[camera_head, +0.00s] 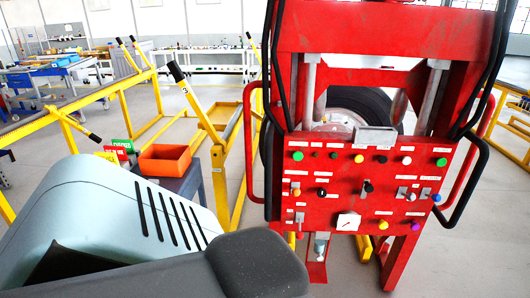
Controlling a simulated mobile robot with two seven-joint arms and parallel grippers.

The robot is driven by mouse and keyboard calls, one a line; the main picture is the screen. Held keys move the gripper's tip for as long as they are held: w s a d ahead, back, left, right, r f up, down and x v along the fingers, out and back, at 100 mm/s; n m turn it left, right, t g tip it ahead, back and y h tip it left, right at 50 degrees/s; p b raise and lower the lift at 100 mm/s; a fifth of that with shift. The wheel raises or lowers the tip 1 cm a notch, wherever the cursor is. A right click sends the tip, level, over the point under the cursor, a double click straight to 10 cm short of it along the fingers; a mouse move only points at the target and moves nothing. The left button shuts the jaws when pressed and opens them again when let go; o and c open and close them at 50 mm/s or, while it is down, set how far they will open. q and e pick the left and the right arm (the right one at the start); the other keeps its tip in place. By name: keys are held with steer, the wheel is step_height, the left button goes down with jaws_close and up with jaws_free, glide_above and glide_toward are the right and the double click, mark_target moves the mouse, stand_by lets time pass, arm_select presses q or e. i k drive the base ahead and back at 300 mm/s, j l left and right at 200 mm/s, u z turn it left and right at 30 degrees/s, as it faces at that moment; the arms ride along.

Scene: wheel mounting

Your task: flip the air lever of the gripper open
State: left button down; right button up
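A red machine (400,35) stands upright at right of centre in the head view. Its red control panel (340,172) faces me and carries several coloured buttons, switches and a white dial gauge (348,222). A black-knobbed lever (368,187) sits near the panel's middle, and another dark knob (322,193) is to its left. Small metal levers (401,193) sit at the panel's right side. The labels are too small to read, so I cannot tell which one is the air lever or its position. Neither gripper is in view.
A tyred wheel (375,100) shows behind the panel. Black hoses and side handles (470,180) flank the machine. At left are yellow frames (220,160) with black-tipped levers and an orange bin (165,160) on a dark stand. Floor is clear at the lower right.

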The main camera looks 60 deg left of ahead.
mark_target(299, 235)
steer(key=i+j+u, duration=0.2)
steer(key=u, duration=0.2)
steer(key=i+j+u, duration=0.1)
steer(key=i+u, duration=0.45)
steer(key=u, duration=0.25)
steer(key=i+j+u, duration=0.1)
steer(key=i+j, duration=0.1)
steer(key=i, duration=0.1)
